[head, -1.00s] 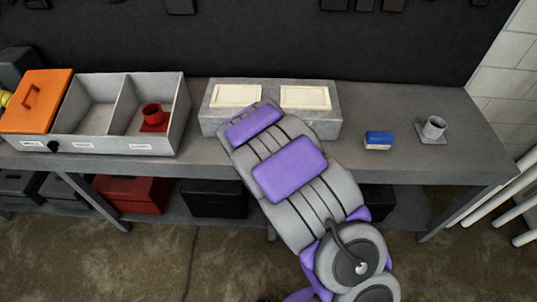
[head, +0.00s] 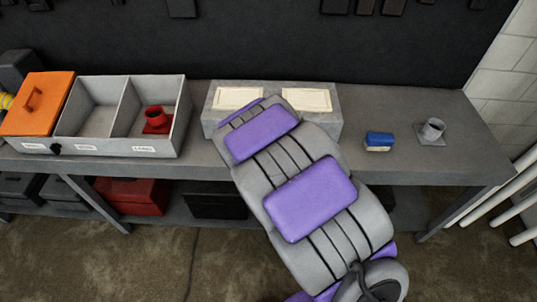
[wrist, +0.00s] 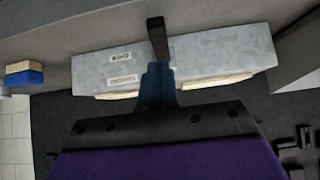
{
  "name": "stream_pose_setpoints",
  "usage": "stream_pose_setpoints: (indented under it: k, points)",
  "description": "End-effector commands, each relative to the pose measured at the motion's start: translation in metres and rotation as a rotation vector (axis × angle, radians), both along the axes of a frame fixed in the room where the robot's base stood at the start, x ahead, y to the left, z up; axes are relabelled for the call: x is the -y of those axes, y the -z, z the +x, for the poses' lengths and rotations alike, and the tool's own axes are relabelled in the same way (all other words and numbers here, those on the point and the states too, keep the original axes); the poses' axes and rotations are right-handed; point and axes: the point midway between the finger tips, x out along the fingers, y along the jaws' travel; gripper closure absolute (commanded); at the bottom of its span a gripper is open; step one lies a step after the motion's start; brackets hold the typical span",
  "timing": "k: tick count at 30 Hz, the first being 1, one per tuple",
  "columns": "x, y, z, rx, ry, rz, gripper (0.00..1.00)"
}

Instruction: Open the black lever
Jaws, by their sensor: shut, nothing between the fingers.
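A narrow black bar that looks like the black lever (wrist: 157,38) shows in the wrist view, sticking out at the front of the grey box (wrist: 220,55). In the head view my arm hides this part of the box (head: 328,128). My gripper (wrist: 159,68) is shut and empty. Its bluish tapered fingers point at the box and overlap the bar's inner end in the picture. I cannot tell whether they touch. The box carries two pale labels on its front and cream panels on top.
The bench (head: 450,115) also holds a blue block (head: 379,141), a grey cup on a plate (head: 432,130), and a divided tray (head: 150,148) with a red fitting, an orange lid (head: 40,103) and a small black knob (head: 56,149). Bins (head: 135,195) stand below.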

Motion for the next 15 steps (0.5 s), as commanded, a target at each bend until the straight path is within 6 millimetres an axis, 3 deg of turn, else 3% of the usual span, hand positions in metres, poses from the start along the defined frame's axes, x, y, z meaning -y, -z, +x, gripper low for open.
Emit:
stream_pose_setpoints:
  k: [6,15]
  points:
    - [-0.001,-0.023,-0.024,0.004,-0.002,0.002,1.00]
    - [-0.004,-0.033,-0.038,0.004,0.000,-0.002,1.00]
